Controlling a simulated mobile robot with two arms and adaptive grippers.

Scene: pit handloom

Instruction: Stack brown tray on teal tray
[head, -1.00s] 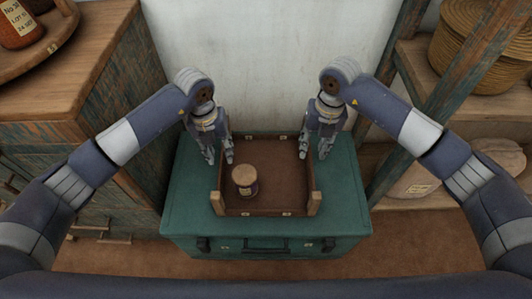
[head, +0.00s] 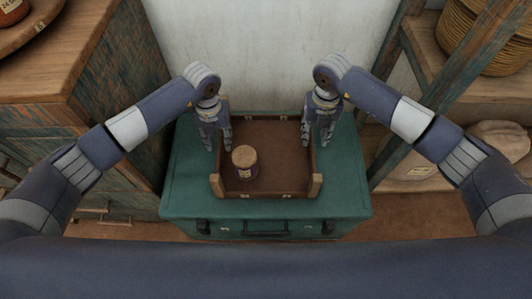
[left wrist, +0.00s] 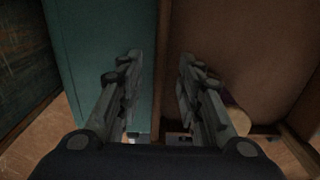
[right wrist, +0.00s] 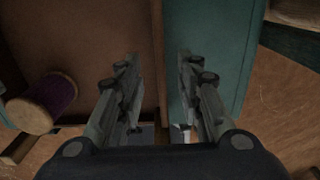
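The brown tray (head: 285,160) lies on top of a teal chest (head: 185,190) with dark latches and a front handle. I see no separate teal tray. A spool (head: 245,163) with a wooden top and purple thread stands in the tray's left part. My left gripper (head: 218,145) is at the tray's left wall and my right gripper (head: 312,143) at its right wall. In the left wrist view (left wrist: 160,70) the open fingers lie either side of the left wall. In the right wrist view (right wrist: 158,70) the open fingers lie either side of the right wall. Contact is unclear.
A wooden cabinet (head: 95,85) stands left of the chest, with a round tray on top. A shelf rack (head: 460,80) with a coiled basket (head: 485,40) and a sack (head: 500,140) stands at right. A pale wall is behind. Chest top is bare along both sides.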

